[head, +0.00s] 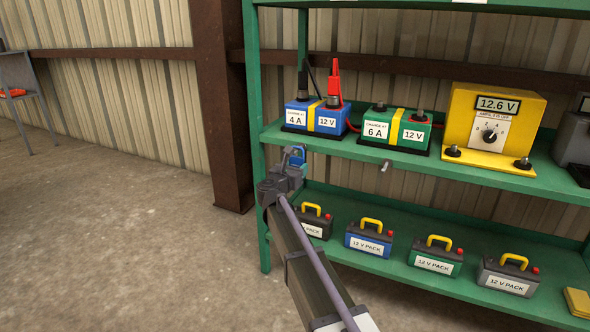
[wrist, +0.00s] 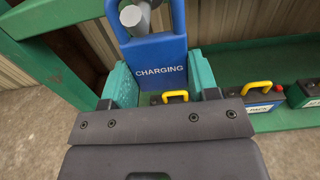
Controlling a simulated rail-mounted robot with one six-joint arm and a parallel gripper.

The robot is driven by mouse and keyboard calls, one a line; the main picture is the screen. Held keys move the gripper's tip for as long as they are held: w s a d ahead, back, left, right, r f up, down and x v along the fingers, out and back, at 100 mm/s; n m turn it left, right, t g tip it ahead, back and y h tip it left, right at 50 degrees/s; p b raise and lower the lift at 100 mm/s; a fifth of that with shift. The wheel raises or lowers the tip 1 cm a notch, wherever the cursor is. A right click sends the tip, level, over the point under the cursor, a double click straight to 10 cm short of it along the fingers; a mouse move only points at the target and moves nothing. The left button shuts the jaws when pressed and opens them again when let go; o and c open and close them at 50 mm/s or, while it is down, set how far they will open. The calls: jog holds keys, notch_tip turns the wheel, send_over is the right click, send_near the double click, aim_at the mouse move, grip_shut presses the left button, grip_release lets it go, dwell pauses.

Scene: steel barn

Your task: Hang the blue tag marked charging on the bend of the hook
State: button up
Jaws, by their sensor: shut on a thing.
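The blue tag (wrist: 160,62), marked CHARGING, stands upright between the teal finger pads of my gripper (wrist: 158,85) in the wrist view. My gripper is shut on its lower part. A grey round-ended metal piece (wrist: 131,16), apparently the hook, shows within the tag's opening; I cannot tell whether it passes through or lies behind. In the head view, my gripper (head: 292,166) holds the tag (head: 298,152) in front of the left part of the middle shelf. The gripper and tag hide what is directly behind them there.
A green shelf unit (head: 480,177) carries blue and green chargers (head: 318,117) and a yellow meter (head: 515,105). A small grey peg (head: 385,165) sticks out at the middle shelf's front edge. Several battery packs (head: 368,240) stand below. Open floor (head: 120,230) lies left.

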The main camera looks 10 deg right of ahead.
jog(key=o, duration=0.8)
